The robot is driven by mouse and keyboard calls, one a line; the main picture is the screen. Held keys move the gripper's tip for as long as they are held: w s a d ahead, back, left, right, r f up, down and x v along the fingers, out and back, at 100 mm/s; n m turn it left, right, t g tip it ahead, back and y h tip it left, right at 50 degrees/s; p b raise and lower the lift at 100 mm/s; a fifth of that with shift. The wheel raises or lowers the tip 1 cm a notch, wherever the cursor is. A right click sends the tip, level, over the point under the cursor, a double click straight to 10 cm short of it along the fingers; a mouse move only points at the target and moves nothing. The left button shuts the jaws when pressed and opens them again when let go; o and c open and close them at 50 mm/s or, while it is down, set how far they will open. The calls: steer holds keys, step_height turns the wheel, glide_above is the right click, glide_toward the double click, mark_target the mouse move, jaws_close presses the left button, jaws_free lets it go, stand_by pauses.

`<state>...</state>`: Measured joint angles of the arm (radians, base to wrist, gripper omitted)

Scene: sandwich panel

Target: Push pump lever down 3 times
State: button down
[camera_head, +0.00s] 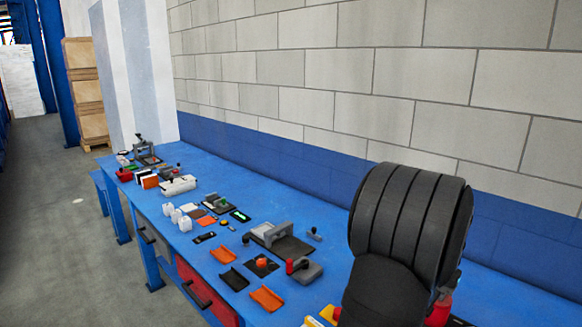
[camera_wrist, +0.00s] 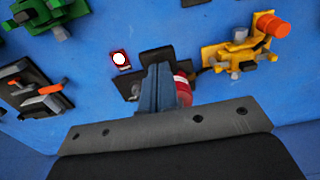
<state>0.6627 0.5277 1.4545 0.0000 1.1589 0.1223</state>
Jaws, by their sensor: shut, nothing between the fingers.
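In the wrist view my gripper (camera_wrist: 158,80) is shut and empty, with its blue-grey fingers pointing at a dark device (camera_wrist: 158,53) on the blue bench. A red part with a white band (camera_wrist: 184,84) shows just right of the fingers. The fingers cover the middle of this device, so I cannot tell whether they touch it. I cannot make out the pump lever with certainty or tell its position. In the head view my black ridged arm hides the gripper; a bit of red (camera_head: 441,308) shows beside it.
A yellow device with an orange knob (camera_wrist: 272,25) stands to the right in the wrist view. A red piece with a white disc (camera_wrist: 121,59) lies left of the fingers. A green device (camera_wrist: 50,14) and dark blocks (camera_wrist: 34,88) are farther left. Orange trays (camera_head: 266,298) line the bench's front.

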steer(key=shift+f, duration=2.5)
steer(key=shift+r, duration=3.55)
step_height(320, 180, up, 5)
steer(key=shift+r, duration=0.1)
